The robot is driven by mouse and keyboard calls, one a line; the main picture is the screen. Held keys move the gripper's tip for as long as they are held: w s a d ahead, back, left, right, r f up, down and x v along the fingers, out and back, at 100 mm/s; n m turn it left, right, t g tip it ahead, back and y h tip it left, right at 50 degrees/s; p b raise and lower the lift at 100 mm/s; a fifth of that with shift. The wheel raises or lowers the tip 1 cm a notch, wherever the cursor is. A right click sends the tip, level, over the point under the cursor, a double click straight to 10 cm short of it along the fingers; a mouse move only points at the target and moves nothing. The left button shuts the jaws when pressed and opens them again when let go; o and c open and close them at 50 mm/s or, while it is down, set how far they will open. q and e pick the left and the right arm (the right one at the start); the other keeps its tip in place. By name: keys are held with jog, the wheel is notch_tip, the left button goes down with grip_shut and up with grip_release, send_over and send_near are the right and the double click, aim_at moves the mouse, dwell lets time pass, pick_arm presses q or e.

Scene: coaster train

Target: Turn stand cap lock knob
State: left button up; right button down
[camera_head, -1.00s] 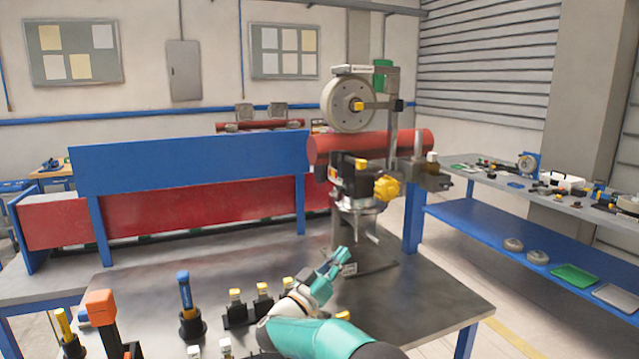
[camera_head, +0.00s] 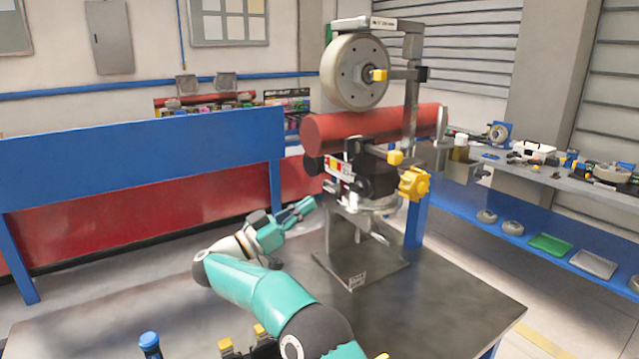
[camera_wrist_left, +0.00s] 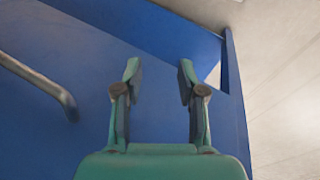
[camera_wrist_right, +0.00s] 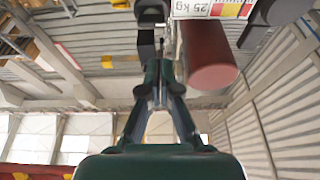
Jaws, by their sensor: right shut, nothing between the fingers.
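The stand (camera_head: 350,262) rises from the dark table and carries a red roller (camera_head: 350,132), with a pale wheel (camera_head: 355,72) above it. A large yellow star-shaped knob (camera_head: 413,184) is on its right side. Smaller yellow knobs are at the wheel hub (camera_head: 379,75) and below the roller (camera_head: 395,157). I cannot tell which is the cap lock knob. My right gripper (camera_head: 302,208) is shut and empty, left of the stand and lower than the roller. My left gripper (camera_wrist_left: 158,72) is open and empty, facing blue panels.
A blue-topped barrier (camera_head: 140,150) with red panels stands behind and left of the table (camera_head: 450,292). A grey side bench (camera_head: 540,175) with parts is at the right. A blue-capped tool (camera_head: 149,343) shows at the bottom edge. The table's right front is clear.

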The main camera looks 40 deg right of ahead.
aim_at(355, 188)
pick_arm(q)
notch_tip(355, 188, up, 3)
jog(key=p, duration=0.3)
jog(key=shift+r, duration=0.15)
pick_arm(e)
jog(key=w+x, duration=0.1)
jog(key=x, duration=0.9)
jog(key=shift+s, duration=0.45)
pick_arm(q)
jog(key=shift+a, duration=0.1)
